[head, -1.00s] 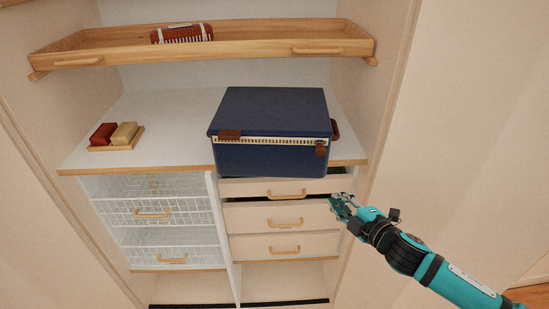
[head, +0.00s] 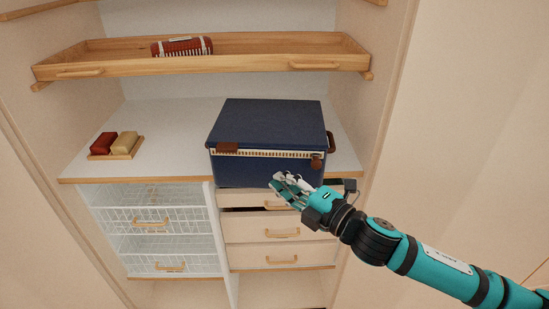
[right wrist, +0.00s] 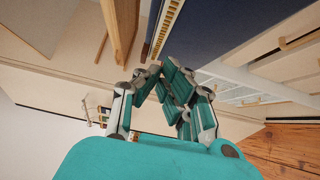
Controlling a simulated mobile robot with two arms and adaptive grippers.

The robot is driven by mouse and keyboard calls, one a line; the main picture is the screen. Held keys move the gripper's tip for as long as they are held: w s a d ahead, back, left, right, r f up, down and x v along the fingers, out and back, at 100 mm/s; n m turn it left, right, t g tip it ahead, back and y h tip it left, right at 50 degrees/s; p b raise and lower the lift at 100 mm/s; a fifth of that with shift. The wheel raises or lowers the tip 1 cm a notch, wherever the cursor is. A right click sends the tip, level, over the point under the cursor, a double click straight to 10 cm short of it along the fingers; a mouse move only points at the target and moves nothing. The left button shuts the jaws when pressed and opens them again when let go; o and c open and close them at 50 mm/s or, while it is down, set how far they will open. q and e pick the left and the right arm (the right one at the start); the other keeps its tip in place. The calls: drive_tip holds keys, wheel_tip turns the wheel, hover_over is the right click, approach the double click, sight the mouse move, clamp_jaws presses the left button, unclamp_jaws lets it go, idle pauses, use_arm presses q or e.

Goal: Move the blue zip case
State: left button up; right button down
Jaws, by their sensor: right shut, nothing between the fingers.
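The blue zip case (head: 262,128) stands on the white shelf of the wardrobe in the head view, with a zip band around its front and brown leather tabs. Part of its blue side (right wrist: 225,30) and the zip strip also show at the top of the right wrist view. My right gripper (head: 281,181) is in front of the case's lower front edge, over the top drawer. It is shut and empty. In the right wrist view its fingers (right wrist: 160,75) are drawn together, below the case. Whether they touch the case is unclear. My left gripper is not in view.
A small wooden tray (head: 95,155) with a red and a tan block is on the shelf (head: 170,130), left of the case. Wire baskets (head: 155,225) and wooden drawers (head: 265,230) are below; the top drawer is slightly open.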

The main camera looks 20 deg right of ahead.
drive_tip(key=p, duration=0.2)
approach(259, 155)
drive_tip(key=x, duration=0.4)
drive_tip(key=shift+s+a+r, duration=0.15)
drive_tip(key=shift+a, duration=0.25)
drive_tip(key=shift+w+d, duration=0.2)
drive_tip(key=shift+w, duration=0.2)
